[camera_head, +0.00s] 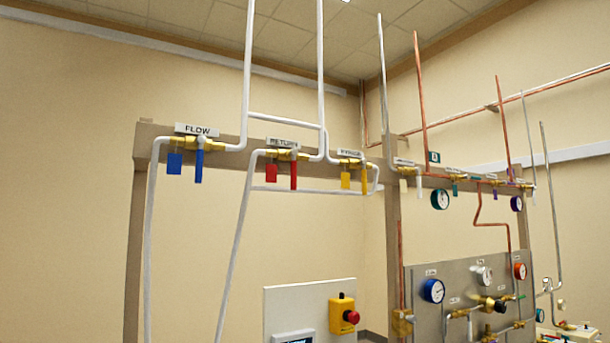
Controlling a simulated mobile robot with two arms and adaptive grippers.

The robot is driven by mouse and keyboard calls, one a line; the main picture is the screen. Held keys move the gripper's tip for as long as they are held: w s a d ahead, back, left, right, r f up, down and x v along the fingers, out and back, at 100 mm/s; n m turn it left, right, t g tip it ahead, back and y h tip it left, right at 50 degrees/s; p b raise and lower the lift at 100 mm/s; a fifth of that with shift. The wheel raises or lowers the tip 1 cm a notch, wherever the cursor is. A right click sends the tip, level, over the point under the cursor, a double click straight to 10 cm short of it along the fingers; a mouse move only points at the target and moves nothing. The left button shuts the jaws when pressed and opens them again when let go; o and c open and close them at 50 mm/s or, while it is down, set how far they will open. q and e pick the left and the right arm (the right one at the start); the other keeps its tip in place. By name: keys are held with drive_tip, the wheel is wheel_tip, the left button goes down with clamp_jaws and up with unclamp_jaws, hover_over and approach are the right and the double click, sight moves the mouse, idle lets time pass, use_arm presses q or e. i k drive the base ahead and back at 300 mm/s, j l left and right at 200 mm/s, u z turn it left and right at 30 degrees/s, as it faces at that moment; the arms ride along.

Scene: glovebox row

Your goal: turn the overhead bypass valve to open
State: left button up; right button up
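Three brass valves sit in a row on an overhead beam. The right one has a yellow lever (365,180), a yellow tag (346,180) and a small label (349,154) too blurred to read surely; it looks like the bypass valve. Its brass body (350,162) lies roughly along the beam, and the lever hangs down across it. The FLOW valve has a blue lever (199,166) and the RETURN valve a red lever (294,175), both also hanging down. Neither of my grippers is in view, and nothing touches the valves.
White pipes (247,70) rise and drop around the valves. To the right, a grey panel (462,290) carries gauges and brass fittings. A yellow box with a red button (351,317) is on a pale board below. The space below the left valves is mostly open.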

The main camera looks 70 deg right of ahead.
sight(363, 162)
drive_tip(key=z, duration=2.3)
drive_tip(key=i+l+z, duration=0.1)
drive_tip(key=l, duration=0.2)
drive_tip(key=i+l, duration=0.25)
drive_tip(key=l+u, duration=0.1)
drive_tip(key=u, duration=0.7)
drive_tip(key=l+u, duration=0.15)
drive_tip(key=u, duration=0.6)
drive_tip(key=l, duration=0.05)
